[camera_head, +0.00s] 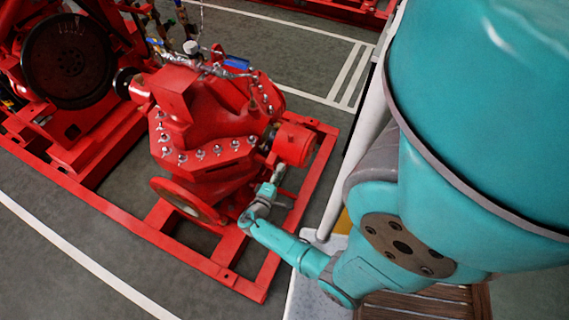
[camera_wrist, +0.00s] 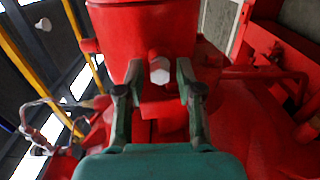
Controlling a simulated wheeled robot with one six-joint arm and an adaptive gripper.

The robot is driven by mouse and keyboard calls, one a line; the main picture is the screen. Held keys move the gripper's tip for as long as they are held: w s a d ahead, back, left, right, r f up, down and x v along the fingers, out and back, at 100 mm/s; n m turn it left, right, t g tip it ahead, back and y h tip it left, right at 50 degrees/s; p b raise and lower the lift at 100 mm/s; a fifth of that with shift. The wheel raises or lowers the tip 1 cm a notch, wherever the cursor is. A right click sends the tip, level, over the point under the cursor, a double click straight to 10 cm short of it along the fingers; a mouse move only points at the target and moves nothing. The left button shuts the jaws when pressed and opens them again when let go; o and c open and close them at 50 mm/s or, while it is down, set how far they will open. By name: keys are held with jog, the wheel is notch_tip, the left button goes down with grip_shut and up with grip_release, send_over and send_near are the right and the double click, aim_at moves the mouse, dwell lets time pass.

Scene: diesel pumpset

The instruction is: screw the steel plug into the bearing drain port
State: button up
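The steel plug (camera_wrist: 160,70) shows in the wrist view as a pale hexagonal head. It sits against the edge of the red bearing housing (camera_wrist: 145,35), where the drain port appears to be; the port itself is hidden and I cannot tell how deep the plug sits. My gripper (camera_wrist: 158,80) is open, with its two fingers on either side of the plug and a visible gap to each. In the head view my gripper (camera_head: 278,172) is just below the red bearing housing (camera_head: 294,145) at the pump's right end. The plug cannot be made out there.
The red pump casing (camera_head: 205,125) with a bolted flange stands left of my arm. The red base frame (camera_head: 262,280) runs around it. A red pipe (camera_wrist: 265,76) lies right of the housing in the wrist view, with yellow rails (camera_wrist: 30,70) at left.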

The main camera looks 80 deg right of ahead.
grip_shut()
jog(key=shift+m, duration=0.3)
jog(key=m, duration=2.3)
jog(key=shift+m, duration=0.3)
grip_release()
